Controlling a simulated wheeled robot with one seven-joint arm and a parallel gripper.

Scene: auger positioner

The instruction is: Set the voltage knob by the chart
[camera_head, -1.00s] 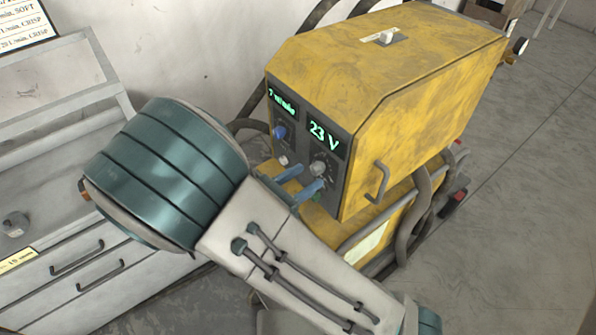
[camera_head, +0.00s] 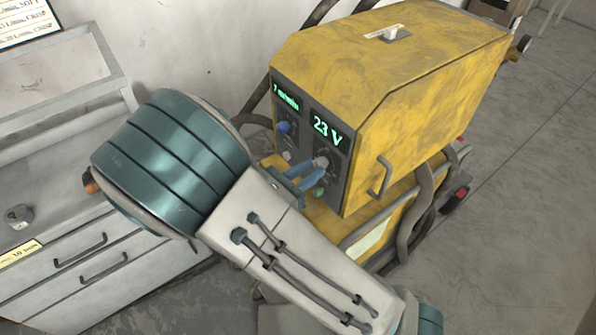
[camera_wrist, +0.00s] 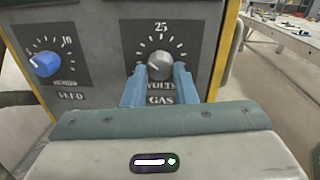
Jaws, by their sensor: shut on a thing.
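The yellow welding machine (camera_head: 400,85) has a dark front panel. Its voltage display (camera_head: 327,131) reads 23 V in green, and a second display (camera_head: 286,97) reads about 7 m/min. The grey voltage knob (camera_wrist: 159,66) sits below the 25 mark, over the words VOLTS and GAS. My gripper (camera_wrist: 160,76) has its two blue fingers on either side of this knob, shut on it. In the head view the knob (camera_head: 320,163) is partly covered by the fingers. The chart (camera_head: 28,22) on the wall is cut off at the upper left.
A blue feed knob (camera_wrist: 45,64) is left of the voltage knob. A green button (camera_head: 319,193) is low on the panel. A handle (camera_head: 379,180) and hoses are on the machine's side. A grey cabinet with drawers (camera_head: 85,262) stands at left.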

